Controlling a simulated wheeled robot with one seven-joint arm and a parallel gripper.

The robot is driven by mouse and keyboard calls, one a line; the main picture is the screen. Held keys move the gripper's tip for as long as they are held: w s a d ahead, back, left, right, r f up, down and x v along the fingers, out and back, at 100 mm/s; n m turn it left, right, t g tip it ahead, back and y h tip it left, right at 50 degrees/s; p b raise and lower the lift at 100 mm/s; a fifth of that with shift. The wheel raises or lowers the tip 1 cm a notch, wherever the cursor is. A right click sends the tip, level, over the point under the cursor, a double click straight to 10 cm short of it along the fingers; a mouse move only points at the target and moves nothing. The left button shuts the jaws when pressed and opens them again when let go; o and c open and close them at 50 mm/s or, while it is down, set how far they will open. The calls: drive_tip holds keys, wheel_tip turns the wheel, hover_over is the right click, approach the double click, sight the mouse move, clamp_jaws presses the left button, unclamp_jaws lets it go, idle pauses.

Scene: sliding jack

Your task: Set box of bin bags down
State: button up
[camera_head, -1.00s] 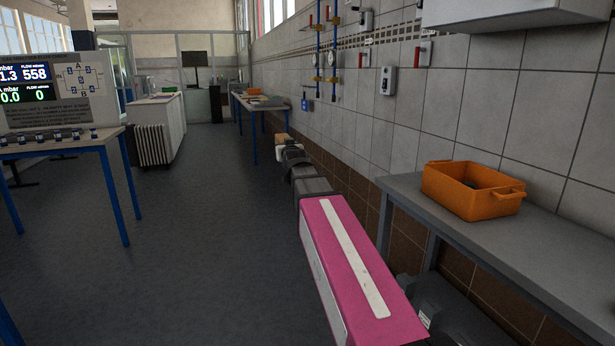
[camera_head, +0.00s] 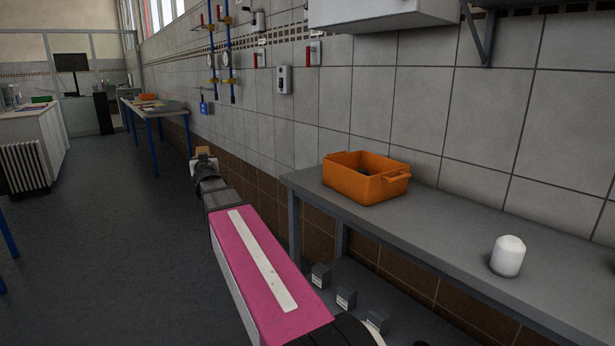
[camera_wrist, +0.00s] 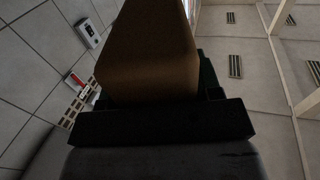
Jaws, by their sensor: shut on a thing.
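The box of bin bags (camera_head: 203,152) is a small tan-orange block at the far end of my outstretched arm in the head view. In the wrist view the brown box (camera_wrist: 150,55) fills the upper middle, close to the camera. My gripper (camera_head: 204,162) is shut on it and holds it in the air over the floor, left of the grey bench (camera_head: 440,240). The fingertips are mostly hidden by the box and the dark gripper body.
An orange crate (camera_head: 343,184) stands on the bench's far end. A white rounded container (camera_head: 507,257) stands nearer, with bare bench between them. Small grey blocks (camera_head: 345,298) lie below the bench top.

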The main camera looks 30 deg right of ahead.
drive_tip(key=s+d+r+m+g+h, duration=0.2)
drive_tip(key=s+d+m+g+h, duration=0.2)
drive_tip(key=d, duration=0.9)
drive_tip(key=s+d+r+m+g+h, duration=0.2)
drive_tip(key=s+d+m+g+h, duration=0.2)
drive_tip(key=d+m+g+h, duration=0.6)
drive_tip(key=d+g, duration=0.1)
drive_tip(key=d, duration=0.2)
drive_tip(key=shift+d+r, duration=0.15)
drive_tip(key=shift+s, duration=0.1)
drive_tip(key=d+f, duration=0.2)
drive_tip(key=d, duration=0.2)
drive_tip(key=d+f, duration=0.2)
drive_tip(key=d, duration=0.1)
drive_tip(key=w+d+f, duration=0.1)
drive_tip(key=d+f, duration=0.2)
drive_tip(key=d, duration=0.1)
drive_tip(key=shift+w+d, duration=0.1)
drive_tip(key=shift+d, duration=0.2)
drive_tip(key=shift+f, duration=1.85)
drive_tip(key=o, duration=1.1)
drive_tip(key=shift+f, duration=0.1)
